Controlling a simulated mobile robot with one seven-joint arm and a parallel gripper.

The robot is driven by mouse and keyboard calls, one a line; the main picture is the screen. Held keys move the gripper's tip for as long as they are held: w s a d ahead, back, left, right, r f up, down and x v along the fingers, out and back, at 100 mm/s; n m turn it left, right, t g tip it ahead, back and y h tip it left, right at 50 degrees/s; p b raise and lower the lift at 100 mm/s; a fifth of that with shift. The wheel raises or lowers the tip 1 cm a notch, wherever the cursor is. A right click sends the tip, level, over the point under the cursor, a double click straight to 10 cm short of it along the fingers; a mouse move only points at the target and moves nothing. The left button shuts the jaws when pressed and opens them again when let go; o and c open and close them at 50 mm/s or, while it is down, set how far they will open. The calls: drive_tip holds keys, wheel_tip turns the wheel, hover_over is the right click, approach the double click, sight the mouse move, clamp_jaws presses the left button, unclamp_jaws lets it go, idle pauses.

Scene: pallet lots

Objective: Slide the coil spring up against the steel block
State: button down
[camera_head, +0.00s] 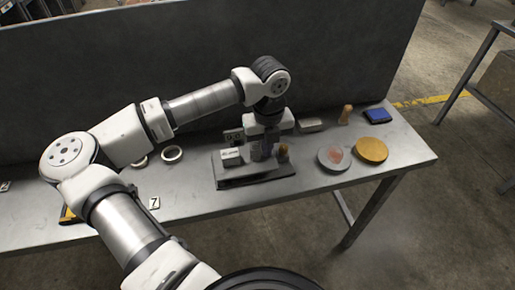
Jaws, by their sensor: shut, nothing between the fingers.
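A low grey stand (262,178) sits on the metal table in the camera_head view. A light, box-shaped piece with dark marking, which looks like the steel block (231,157), is at the left of its top. A small grey upright piece, probably the coil spring (256,152), is to the right of it, with a narrow gap seeming to lie between them. My gripper (268,150) points down just right of the spring, shut and empty. The fingertips are small and partly unclear; I cannot tell whether they touch the spring.
A small wooden piece (283,153) stands at the right of the stand. A dark block with holes (233,136) is behind it. Right are a grey disc (333,157), a yellow disc (372,150), a wooden peg (346,114) and a blue box (378,115). A dark panel rises behind.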

drive_tip(key=shift+s+a+b, duration=0.2)
drive_tip(key=shift+a+b, duration=0.1)
drive_tip(key=shift+a, duration=0.35)
drive_tip(key=shift+s+a+b, duration=0.2)
drive_tip(key=shift+a+b, duration=0.05)
drive_tip(key=shift+a, duration=0.35)
idle(1.0)
drive_tip(key=shift+d, duration=0.2)
drive_tip(key=shift+w+d+b, duration=0.2)
drive_tip(key=shift+d+b, duration=0.15)
drive_tip(key=shift+b, duration=0.05)
wheel_tip(320, 180, up, 8)
drive_tip(key=p, duration=0.3)
idle(0.8)
idle(0.4)
